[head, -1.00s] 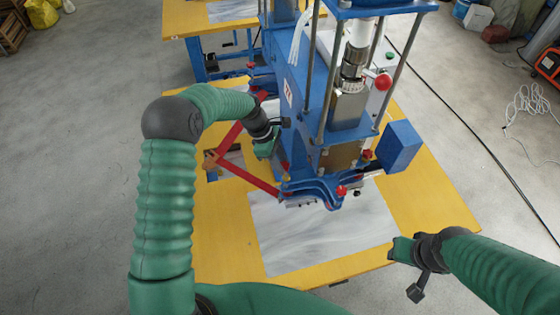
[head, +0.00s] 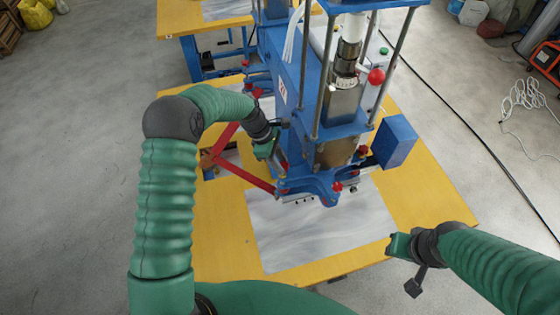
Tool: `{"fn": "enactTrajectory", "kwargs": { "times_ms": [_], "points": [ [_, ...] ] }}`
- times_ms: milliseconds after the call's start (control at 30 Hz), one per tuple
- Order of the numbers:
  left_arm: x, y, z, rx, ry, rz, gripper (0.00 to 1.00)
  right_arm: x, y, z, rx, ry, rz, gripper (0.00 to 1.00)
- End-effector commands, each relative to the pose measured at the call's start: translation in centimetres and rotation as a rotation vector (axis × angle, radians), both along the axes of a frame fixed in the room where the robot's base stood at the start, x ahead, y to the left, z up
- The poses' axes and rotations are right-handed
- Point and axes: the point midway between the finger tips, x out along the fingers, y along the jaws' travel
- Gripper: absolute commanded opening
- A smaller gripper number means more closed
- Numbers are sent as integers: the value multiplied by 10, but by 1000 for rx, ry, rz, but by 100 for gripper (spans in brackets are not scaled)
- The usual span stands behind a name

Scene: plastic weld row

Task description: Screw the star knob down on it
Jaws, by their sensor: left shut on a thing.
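My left gripper (head: 270,152) is at the left side of the blue press (head: 297,115), low down above the yellow table. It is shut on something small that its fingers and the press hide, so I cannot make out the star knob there. A red knob (head: 338,187) shows at the front of the blue clamp (head: 318,184) at the press's foot, and another red knob (head: 363,150) is on its right. My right gripper (head: 396,246) is over the table's right front edge, away from the press. Its fingers are too unclear to tell open from shut.
A red bar frame (head: 228,160) stands left of the press, close to my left forearm. A grey sheet (head: 315,235) lies on the yellow table (head: 220,240) in front. A blue box (head: 394,141) and a red ball lever (head: 376,76) stick out right of the press.

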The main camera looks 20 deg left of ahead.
Motion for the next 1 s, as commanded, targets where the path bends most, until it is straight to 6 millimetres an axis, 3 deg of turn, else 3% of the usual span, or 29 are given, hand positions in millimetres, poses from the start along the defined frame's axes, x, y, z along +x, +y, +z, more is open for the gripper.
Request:
{"fn": "enactTrajectory", "kwargs": {
  "times_ms": [1000],
  "points": [
    [0,7,-9,1,-1,0,0,0,0,-3,0,0,0,36]
  ]
}}
